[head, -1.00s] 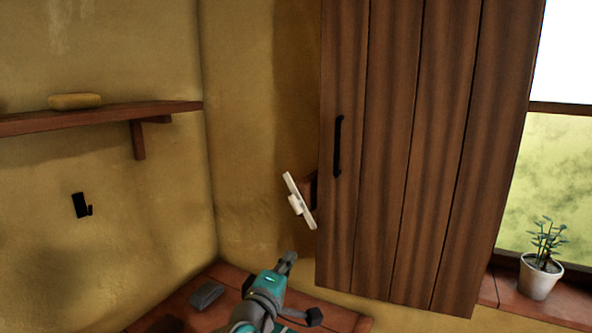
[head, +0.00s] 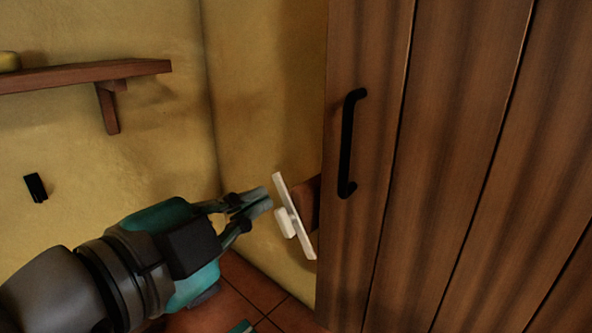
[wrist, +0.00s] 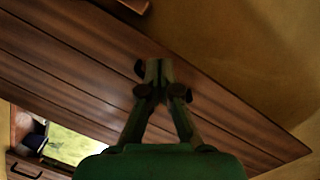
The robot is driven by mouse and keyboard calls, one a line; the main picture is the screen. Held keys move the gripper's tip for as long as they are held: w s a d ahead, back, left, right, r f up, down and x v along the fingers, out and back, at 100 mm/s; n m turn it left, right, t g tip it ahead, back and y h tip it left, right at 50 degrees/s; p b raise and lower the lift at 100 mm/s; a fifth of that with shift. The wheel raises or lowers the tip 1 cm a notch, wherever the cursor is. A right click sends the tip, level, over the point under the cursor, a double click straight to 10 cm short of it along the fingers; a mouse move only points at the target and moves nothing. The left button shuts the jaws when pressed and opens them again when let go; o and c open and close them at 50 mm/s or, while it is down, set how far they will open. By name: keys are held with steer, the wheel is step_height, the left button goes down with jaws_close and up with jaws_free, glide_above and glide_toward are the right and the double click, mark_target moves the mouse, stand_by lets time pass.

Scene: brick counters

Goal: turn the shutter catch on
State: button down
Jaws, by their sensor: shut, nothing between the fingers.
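The shutter catch is a white bar (head: 294,217) with a small knob, tilted with its top leaning left, beside the left edge of the wooden shutter (head: 452,150). A brown wooden block behind the catch shows in part. My gripper (head: 265,199) is shut and empty, its fingertips just left of the catch's bar, near its upper half. I cannot tell whether they touch it. In the wrist view the closed fingers (wrist: 158,72) show in front of the shutter planks (wrist: 80,70); the catch cannot be made out there.
The shutter has a black handle (head: 348,143) right of the catch. A wooden shelf (head: 70,76) and a black hook (head: 36,187) are on the left wall. A tiled counter (head: 285,308) lies below. The wrist view shows a window opening (wrist: 68,145) at lower left.

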glide_above(280, 208)
steer(key=s+d, duration=0.1)
step_height(280, 208, down, 2)
steer(key=shift+s+f, duration=0.15)
steer(key=shift+f, duration=0.1)
steer(key=shift+w+a+f+m, duration=0.3)
steer(key=shift+w+a+f, duration=0.1)
steer(key=shift+w, duration=0.05)
steer(key=shift+w, duration=0.15)
